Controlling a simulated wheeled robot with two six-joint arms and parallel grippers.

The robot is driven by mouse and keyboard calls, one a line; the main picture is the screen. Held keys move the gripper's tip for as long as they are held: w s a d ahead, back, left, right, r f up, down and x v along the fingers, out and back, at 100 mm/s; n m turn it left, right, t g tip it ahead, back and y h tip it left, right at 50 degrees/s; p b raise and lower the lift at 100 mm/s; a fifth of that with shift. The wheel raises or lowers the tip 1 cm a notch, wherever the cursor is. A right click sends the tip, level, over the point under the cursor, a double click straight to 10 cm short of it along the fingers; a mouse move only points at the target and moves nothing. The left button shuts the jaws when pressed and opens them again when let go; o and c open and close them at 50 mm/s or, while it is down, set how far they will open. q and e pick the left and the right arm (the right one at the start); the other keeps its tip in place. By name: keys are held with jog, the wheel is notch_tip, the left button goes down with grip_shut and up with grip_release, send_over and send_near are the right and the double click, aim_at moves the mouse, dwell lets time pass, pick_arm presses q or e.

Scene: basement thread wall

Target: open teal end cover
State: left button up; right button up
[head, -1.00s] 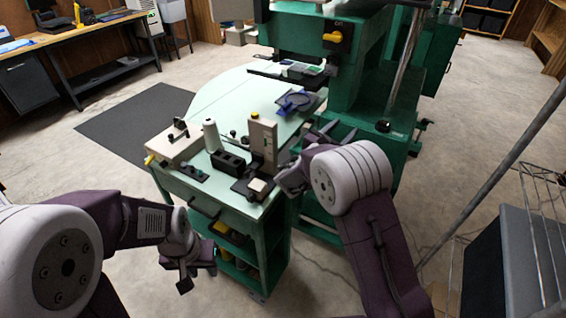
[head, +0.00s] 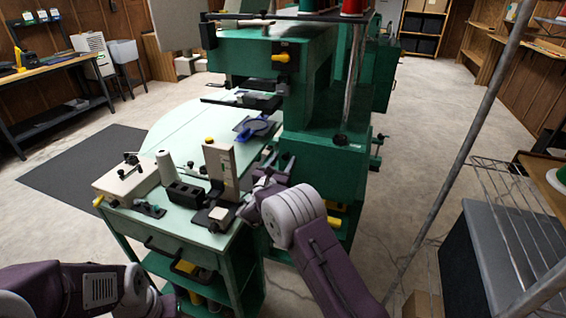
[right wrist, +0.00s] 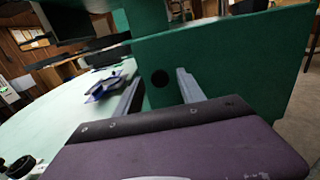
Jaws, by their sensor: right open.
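In the right wrist view a flat teal panel with a round dark hole, which looks like the end cover (right wrist: 225,70), fills the middle and right. It looks closed. My right gripper (right wrist: 158,85) is open and empty, its two grey fingers pointing at the panel on either side of the hole. Whether they touch it I cannot tell. In the head view my right gripper (head: 268,183) is beside the teal machine (head: 322,140), at the table's right edge; the cover is largely hidden there. My left gripper (head: 168,300) is low at the bottom left, partly cut off, its jaws unclear.
A pale green table (head: 190,133) carries a white thread cone (head: 165,168), a black block, an upright beige unit (head: 220,168) and a blue hoop (head: 257,128). A wire rack (head: 505,210) with a slanting pole stands at right. Floor right of the machine is open.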

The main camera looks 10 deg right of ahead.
grip_shut()
dwell(1.4)
